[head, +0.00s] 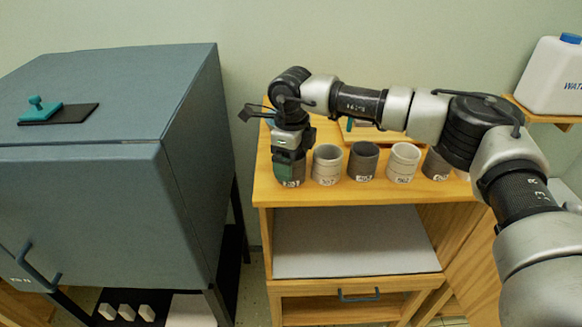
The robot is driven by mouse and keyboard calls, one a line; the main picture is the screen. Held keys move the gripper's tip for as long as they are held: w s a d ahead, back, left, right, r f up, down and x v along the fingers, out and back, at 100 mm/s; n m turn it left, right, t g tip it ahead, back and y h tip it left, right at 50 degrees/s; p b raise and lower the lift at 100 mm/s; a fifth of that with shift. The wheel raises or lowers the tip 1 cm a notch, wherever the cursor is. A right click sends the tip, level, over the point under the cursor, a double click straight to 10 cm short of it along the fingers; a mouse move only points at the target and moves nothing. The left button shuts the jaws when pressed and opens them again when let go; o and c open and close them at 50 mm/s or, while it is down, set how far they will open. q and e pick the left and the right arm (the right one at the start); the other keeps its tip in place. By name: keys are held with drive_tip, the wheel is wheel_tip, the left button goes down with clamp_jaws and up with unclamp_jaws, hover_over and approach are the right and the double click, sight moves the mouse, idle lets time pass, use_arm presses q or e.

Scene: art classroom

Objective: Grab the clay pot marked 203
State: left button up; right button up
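A row of several clay pots stands on the wooden cabinet top. The leftmost pot (291,183) is dark and mostly hidden by my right gripper (289,170), which points straight down at it. Its label is too blurred to read surely. To its right stand a pale pot (327,168), a dark pot (362,163), another pale pot (402,164) and a dark pot (434,168) partly behind my arm. Their small white labels are also hard to read. I cannot tell whether the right fingers are closed on the leftmost pot. My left gripper is out of view.
A large blue-grey kiln-like box (100,180) stands close on the left, with a teal stamp-like object (40,110) on top. A white water jug (553,78) sits on a shelf at right. The cabinet (264,190) has an open shelf below.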

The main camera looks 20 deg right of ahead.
drive_tip(key=c, duration=0.9)
drive_tip(key=shift+c, duration=0.2)
drive_tip(key=shift+r, duration=0.15)
